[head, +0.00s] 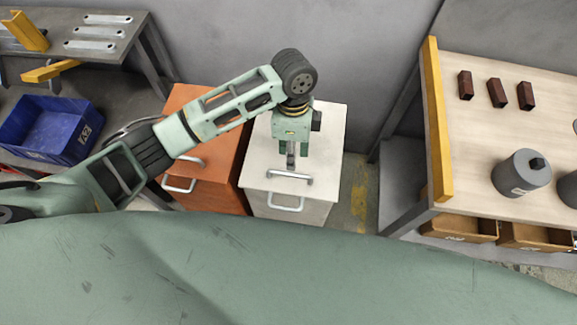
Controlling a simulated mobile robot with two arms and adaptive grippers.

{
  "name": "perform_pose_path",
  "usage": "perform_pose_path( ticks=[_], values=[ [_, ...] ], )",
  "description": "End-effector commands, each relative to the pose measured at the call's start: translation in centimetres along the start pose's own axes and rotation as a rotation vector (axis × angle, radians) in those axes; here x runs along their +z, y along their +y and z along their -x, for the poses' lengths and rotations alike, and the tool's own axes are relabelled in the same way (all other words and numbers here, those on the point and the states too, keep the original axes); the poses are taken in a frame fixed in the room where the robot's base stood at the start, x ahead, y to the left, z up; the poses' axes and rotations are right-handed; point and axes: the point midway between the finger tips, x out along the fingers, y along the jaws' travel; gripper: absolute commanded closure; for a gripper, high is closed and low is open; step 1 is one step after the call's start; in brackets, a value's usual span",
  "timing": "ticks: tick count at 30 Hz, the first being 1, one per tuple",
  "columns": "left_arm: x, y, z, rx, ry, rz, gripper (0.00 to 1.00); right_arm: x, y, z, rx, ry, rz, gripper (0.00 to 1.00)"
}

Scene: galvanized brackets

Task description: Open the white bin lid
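The white bin (327,190) stands on the floor in the middle of the head view, with its flat lid (332,130) down. A grey bar handle (290,176) lies across the lid near its front edge, and a pale loop handle (285,203) is on the front face. My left gripper (291,160) hangs over the lid, pointing down, with its fingertips just behind or at the bar handle. I cannot tell whether the fingers touch the bar or how far apart they are. My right gripper is not in view.
An orange bin (218,160) stands close against the white bin's left side. A workbench with a yellow edge (436,120) is on the right, holding dark red blocks (497,93) and a grey canister (521,173). A blue crate (50,132) is at left.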

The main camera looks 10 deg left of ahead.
Motion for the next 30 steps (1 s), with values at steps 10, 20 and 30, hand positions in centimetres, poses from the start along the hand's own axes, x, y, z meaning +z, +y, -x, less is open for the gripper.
perform_pose_path(
  ticks=[10,20,30],
  values=[
    [1.0,-0.4,-2.1,0.017,-0.037,-0.024,0.72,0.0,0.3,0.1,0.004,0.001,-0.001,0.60],
    [1.1,-0.5,-6.5,0.013,-0.036,-0.023,0.72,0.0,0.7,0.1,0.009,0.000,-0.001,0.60],
    [1.1,-0.5,-7.0,0.010,-0.034,-0.023,0.72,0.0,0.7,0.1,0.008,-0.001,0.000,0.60]
  ],
)
